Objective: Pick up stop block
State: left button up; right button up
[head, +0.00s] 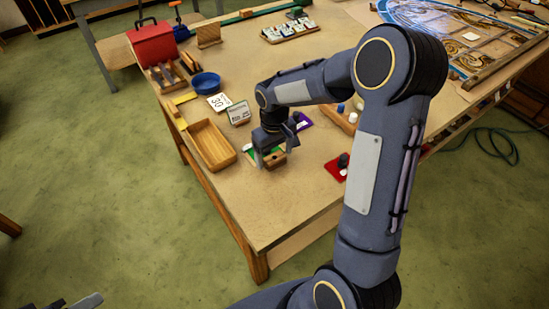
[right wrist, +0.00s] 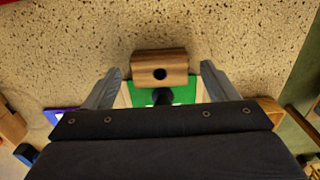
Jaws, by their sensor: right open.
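The stop block appears to be a small wooden block with a dark round hole in its face; it shows in the right wrist view (right wrist: 160,62) and in the head view (head: 274,160). It lies on the table beside a green mat (right wrist: 182,94). My right gripper (head: 276,153) is open over it, with one finger on each side of the block in the wrist view and a gap at both sides. A dark round knob stands on the green mat. Only a bit of my left gripper (head: 86,302) shows at the bottom left edge.
A blue bowl (head: 205,84) and red toolbox (head: 153,45) stand farther back. The front table corner is clear.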

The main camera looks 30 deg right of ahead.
jog(key=shift+f, duration=0.7)
jog(key=c, duration=1.1)
jog(key=shift+o, duration=0.2)
jog(key=shift+r, duration=0.1)
